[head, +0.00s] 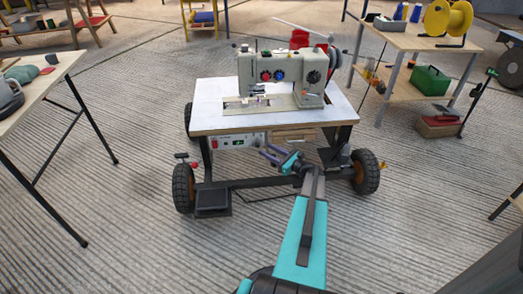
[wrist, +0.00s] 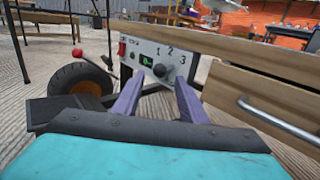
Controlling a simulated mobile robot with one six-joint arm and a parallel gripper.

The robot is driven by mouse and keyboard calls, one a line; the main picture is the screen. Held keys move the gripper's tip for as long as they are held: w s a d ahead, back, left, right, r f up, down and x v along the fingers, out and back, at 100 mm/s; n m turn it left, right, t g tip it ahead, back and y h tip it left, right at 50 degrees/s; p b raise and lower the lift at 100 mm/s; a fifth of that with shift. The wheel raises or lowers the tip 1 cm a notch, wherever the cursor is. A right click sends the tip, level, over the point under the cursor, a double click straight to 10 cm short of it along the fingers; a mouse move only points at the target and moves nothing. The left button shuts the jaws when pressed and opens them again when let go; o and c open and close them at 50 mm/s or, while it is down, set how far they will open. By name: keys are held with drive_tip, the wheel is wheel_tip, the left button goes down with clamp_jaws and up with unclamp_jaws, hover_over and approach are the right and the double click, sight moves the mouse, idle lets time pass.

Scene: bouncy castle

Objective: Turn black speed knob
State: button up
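The black speed knob (wrist: 159,70) sits on a pale control panel (wrist: 203,72) under the table edge, with the numbers 1, 2 and 3 beside it. A small green-lit display is to its left. My gripper (wrist: 160,77) is open, its two purple fingers pointing at the panel. In the wrist view the knob appears between the fingertips; I cannot tell how far in front of it they are, and no contact shows. In the head view my gripper (head: 269,152) is just before the right end of the panel (head: 236,141); the knob is too small to make out clearly there.
The panel hangs below a wheeled table (head: 205,118) carrying a sewing machine (head: 284,80). A wooden drawer (wrist: 215,50) with a metal handle (wrist: 280,122) is close on the right. A wheel (wrist: 82,80) and a foot pedal (head: 213,202) are at lower left.

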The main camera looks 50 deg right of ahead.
sight(256, 145)
drive_tip(key=shift+w+a+b, duration=0.2)
drive_tip(key=shift+w+b, duration=0.15)
drive_tip(key=shift+w, duration=1.7)
drive_tip(key=shift+c, duration=0.5)
